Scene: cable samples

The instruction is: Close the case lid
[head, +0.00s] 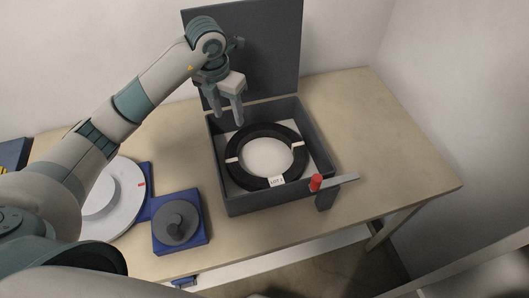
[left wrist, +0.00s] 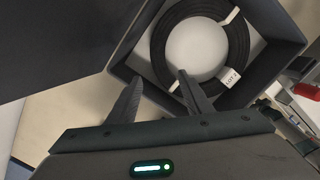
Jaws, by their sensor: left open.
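The case (head: 273,203) is a dark grey box on the table, with its lid (head: 268,50) standing open and upright at the back, near the wall. A black cable coil (head: 236,170) with white ties and a white label lies inside it. My left gripper (head: 228,118) is open and empty, above the case's back left corner and in front of the lid. In the left wrist view the open fingers (left wrist: 158,88) point toward the case wall, with the coil (left wrist: 158,50) beyond and part of the lid (left wrist: 60,40) at upper left. My right gripper is not in view.
A red-topped part with a grey bar (head: 337,183) stands at the case's front right corner. A blue base with a grey round knob (head: 178,225) and a white disc (head: 118,205) on a blue base are to the left. The table's right side (head: 400,160) is clear.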

